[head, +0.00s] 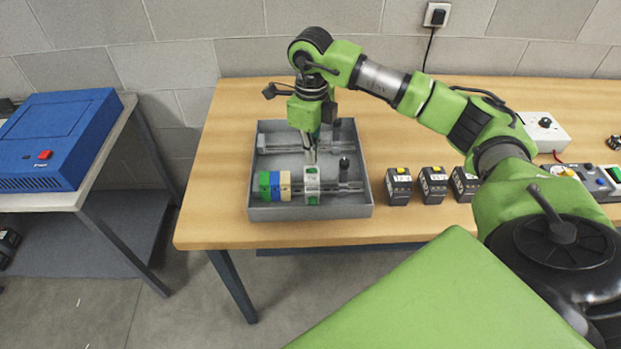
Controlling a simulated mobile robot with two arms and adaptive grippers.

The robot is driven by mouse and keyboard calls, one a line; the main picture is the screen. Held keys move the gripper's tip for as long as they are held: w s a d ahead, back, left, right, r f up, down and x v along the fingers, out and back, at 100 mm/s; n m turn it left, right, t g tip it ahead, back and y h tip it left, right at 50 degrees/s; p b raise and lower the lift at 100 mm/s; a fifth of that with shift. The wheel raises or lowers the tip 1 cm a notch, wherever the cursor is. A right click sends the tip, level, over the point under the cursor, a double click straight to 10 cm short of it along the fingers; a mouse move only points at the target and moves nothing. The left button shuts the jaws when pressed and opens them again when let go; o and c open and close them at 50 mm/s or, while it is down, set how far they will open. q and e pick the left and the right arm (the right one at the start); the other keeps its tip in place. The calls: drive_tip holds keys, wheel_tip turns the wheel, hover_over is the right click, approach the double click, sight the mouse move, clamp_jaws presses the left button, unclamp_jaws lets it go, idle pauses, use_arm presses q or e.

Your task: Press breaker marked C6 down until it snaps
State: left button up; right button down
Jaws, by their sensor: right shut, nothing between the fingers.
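A grey open tray (275,214) on the wooden table holds two rails. On the front rail sit green, blue and beige terminal blocks (275,186) and, to their right, a white breaker (312,185) with green parts. Its marking is too small to read, so I cannot tell whether it is C6. My right gripper (311,160) points down, shut and empty, at the upper back of the white breaker. I cannot tell whether the fingertips touch it. The gripper hides part of the back rail. My left gripper is out of view.
Several dark boxes with yellow tops, one a dark box (399,186), stand right of the tray. Further right are a white box (543,131) and a panel with buttons (592,182). A blue case (55,139) stands on a left side table. The table left of the tray is clear.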

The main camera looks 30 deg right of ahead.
wheel_tip(320, 180, up, 6)
drive_tip(key=p, duration=0.3)
drive_tip(key=shift+r+p, duration=0.25)
drive_tip(key=shift+p, duration=0.15)
